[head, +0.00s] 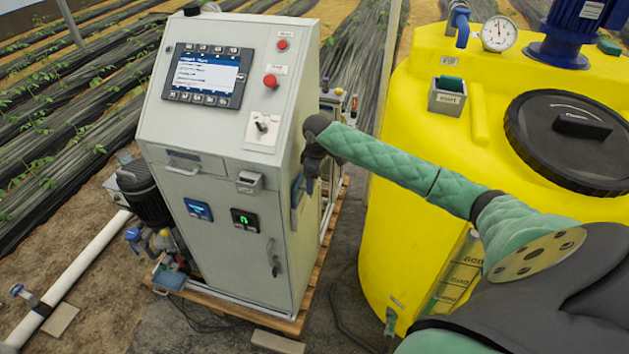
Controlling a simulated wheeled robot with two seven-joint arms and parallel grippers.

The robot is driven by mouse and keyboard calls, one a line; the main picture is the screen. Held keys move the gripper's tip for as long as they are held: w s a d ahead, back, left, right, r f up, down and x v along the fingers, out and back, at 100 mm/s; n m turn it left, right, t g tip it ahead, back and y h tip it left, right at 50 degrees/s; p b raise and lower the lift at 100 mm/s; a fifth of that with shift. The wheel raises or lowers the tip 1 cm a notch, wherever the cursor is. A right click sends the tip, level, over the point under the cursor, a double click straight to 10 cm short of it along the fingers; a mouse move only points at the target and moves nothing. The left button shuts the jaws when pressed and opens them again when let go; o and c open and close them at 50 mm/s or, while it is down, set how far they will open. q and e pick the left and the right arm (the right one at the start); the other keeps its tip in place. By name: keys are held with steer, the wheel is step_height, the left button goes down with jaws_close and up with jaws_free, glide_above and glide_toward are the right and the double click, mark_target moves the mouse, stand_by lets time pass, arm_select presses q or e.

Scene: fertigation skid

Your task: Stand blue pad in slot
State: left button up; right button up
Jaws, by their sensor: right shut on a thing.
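My right gripper (312,176) is at the right side wall of the grey control cabinet (225,250), pointing down at the end of my green-sleeved arm. It is shut on a blue pad (297,188), which shows as a narrow upright blue piece just left of the fingers, close to the cabinet's side. The fingers hide part of the pad, and I cannot tell whether it touches the cabinet. A small metal holder (249,182) sits on the cabinet front; I cannot tell whether it is the slot. My left gripper is not in view.
A yellow tank (400,215) with a black lid (570,140) stands to the right. A small grey box (447,97) on it holds a green piece. The cabinet stands on a wooden pallet (250,318). A narrow gap separates cabinet and tank.

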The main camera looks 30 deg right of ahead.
step_height(320, 180, up, 12)
stand_by(2.1)
